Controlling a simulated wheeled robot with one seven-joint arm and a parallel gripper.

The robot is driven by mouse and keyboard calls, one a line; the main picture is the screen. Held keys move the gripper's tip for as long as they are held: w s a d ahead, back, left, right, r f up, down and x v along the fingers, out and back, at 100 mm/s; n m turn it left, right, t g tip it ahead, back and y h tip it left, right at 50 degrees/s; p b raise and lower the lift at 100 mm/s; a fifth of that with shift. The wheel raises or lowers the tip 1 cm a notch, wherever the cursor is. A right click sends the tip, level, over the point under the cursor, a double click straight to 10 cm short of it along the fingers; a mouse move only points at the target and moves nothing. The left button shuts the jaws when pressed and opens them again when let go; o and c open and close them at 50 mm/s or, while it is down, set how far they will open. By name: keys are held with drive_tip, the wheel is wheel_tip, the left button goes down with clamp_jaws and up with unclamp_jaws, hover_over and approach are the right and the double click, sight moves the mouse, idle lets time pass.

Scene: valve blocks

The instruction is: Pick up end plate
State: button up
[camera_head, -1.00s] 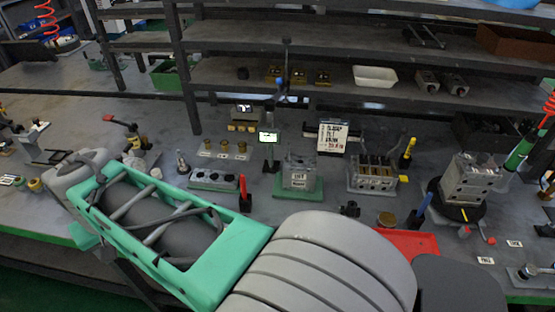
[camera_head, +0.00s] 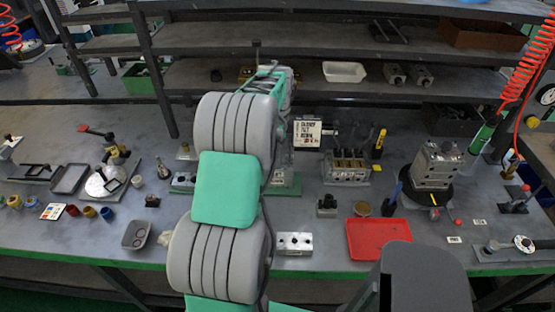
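I cannot tell for certain which part is the end plate. A small light metal block with holes (camera_head: 295,243) lies at the table's front edge, just right of my arm, and may be it. A valve block with several brass tops (camera_head: 347,165) stands at mid table. Another grey block (camera_head: 284,180) on a green base is mostly hidden behind my arm. My arm reaches up and away over the middle of the table. Its far end is near the lower shelf in the picture. My gripper's fingers are hidden behind the arm links.
A red tray (camera_head: 378,240) lies at the front right. A metal block stack (camera_head: 437,164) stands on a black round base at the right. A grey tray (camera_head: 70,179) and small coloured parts lie at the left. Shelves (camera_head: 330,78) cross the back.

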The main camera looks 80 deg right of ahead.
wheel_tip(320, 180, down, 3)
drive_tip(key=shift+d, duration=0.1)
clamp_jaws()
idle(0.8)
